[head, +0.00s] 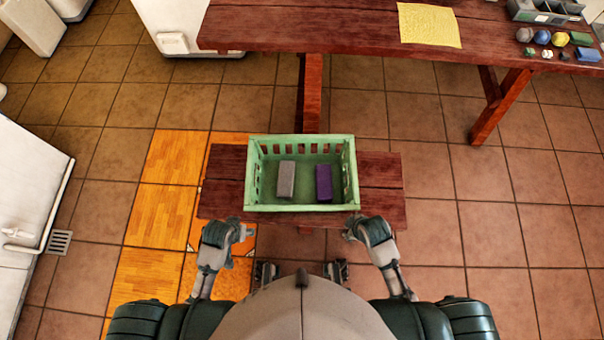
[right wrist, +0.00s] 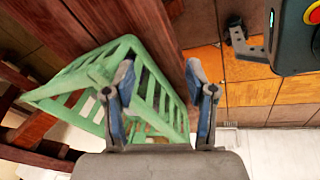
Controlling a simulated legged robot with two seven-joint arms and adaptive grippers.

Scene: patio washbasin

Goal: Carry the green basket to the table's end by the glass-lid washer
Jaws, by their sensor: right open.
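The green basket (head: 302,208) stands upright on a small wooden bench (head: 382,190) in front of me. A grey block (head: 286,180) and a purple block (head: 323,183) lie inside it. My left gripper (head: 246,232) is by the basket's near left corner; its jaw opening is too small to judge. My right gripper (head: 350,232) is by the near right corner. In the right wrist view its fingers (right wrist: 160,82) are apart, with the basket's slatted side (right wrist: 165,105) showing between and beyond them. The long wooden table (head: 330,32) is beyond the bench.
A yellow cloth (head: 429,25) and several small items lie on the table's right part. A white appliance (head: 185,22) stands behind its left end, and a white unit (head: 25,190) at the far left. Tiled floor is clear left and right of the bench.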

